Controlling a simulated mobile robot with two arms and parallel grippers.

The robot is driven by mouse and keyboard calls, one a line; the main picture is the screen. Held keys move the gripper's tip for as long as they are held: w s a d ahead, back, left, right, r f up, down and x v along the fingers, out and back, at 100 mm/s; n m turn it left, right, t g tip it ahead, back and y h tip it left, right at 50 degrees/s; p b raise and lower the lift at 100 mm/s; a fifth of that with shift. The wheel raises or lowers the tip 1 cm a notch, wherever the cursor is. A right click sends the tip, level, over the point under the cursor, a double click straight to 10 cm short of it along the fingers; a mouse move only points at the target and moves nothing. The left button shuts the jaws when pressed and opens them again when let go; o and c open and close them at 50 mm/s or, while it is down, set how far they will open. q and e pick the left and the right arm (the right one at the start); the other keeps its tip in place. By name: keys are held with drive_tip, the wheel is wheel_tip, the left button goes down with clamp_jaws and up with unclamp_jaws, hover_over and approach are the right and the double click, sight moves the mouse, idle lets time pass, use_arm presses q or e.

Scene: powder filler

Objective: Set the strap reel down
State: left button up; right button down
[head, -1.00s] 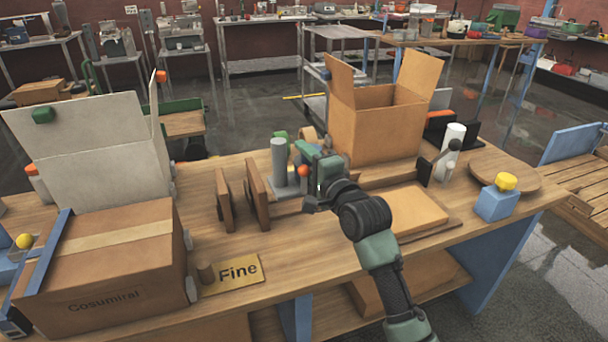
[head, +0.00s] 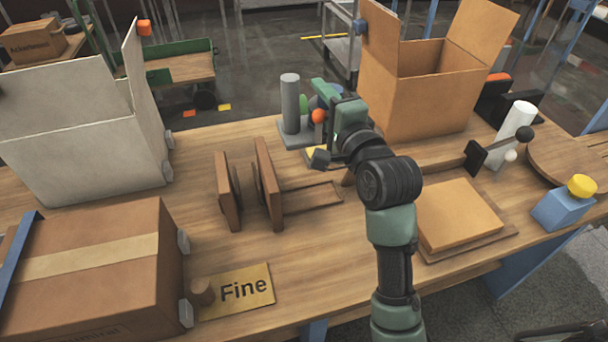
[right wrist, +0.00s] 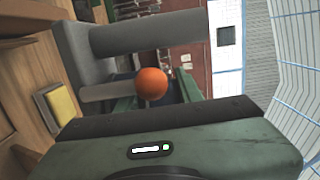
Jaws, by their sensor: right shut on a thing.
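My right gripper (head: 328,98) is shut beside the grey post stand (head: 290,105), at the back of the workbench. The thing in its jaws, taken as the strap reel, is mostly hidden behind the gripper and wrist in the head view. In the right wrist view the green gripper body (right wrist: 190,150) fills the bottom, and the reel cannot be made out clearly. The stand's orange ball (right wrist: 152,83) shows just beyond the gripper there. A wooden frame with two upright boards (head: 268,185) stands in front. My left gripper is not in view.
An open carton (head: 430,100) stands behind and right of the gripper. A flat tan package (head: 458,215), a white cylinder (head: 515,130) and a blue block with a yellow knob (head: 565,208) are at right. A "Fine" plate (head: 240,292) and closed carton (head: 95,265) are at left.

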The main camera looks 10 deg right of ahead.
sight(320, 136)
drive_tip(key=shift+f, duration=0.25)
drive_tip(key=f, duration=0.2)
drive_tip(key=f+b, duration=0.1)
drive_tip(key=f, duration=0.2)
drive_tip(key=s+f, duration=0.1)
drive_tip(key=f, duration=0.1)
drive_tip(key=shift+f, duration=0.35)
wheel_tip(320, 136, down, 10)
drive_tip(key=shift+w+f+b, duration=0.15)
drive_tip(key=shift+f+b, duration=0.05)
drive_tip(key=shift+b, duration=0.6)
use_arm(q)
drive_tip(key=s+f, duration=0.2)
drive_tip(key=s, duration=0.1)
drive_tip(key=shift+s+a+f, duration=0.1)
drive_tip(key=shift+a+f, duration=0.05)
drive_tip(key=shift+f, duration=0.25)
use_arm(e)
drive_tip(key=shift+f, duration=0.4)
